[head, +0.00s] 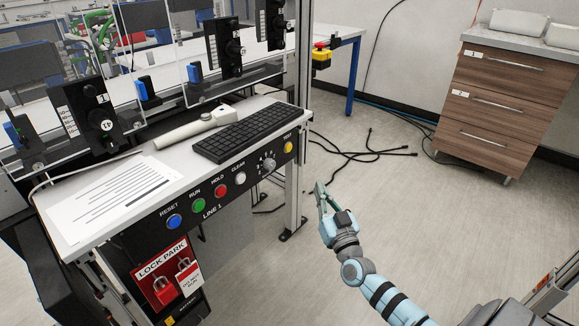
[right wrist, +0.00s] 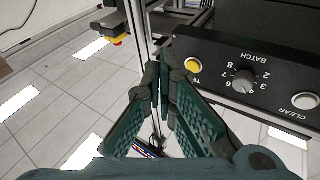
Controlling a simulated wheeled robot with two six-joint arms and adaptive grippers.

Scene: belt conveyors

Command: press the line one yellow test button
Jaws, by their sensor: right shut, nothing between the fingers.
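The yellow test button (head: 288,147) sits at the right end of the black line 1 panel (head: 222,200), under the label TEST. In the right wrist view the button (right wrist: 193,66) shows just right of the fingertips, on the upside-down panel. My right gripper (head: 321,188) is shut and empty. In the head view it is in the air, right of and below the button, apart from it. In the right wrist view its dark green fingers (right wrist: 163,62) are together. My left gripper is not in view.
Left of the button are a batch dial (head: 267,164) and white, red, green and blue buttons. A keyboard (head: 252,131) lies on the shelf above. A metal post (head: 297,185) stands beside the panel's right end. The floor to the right is open, with cables (head: 370,150) lying on it.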

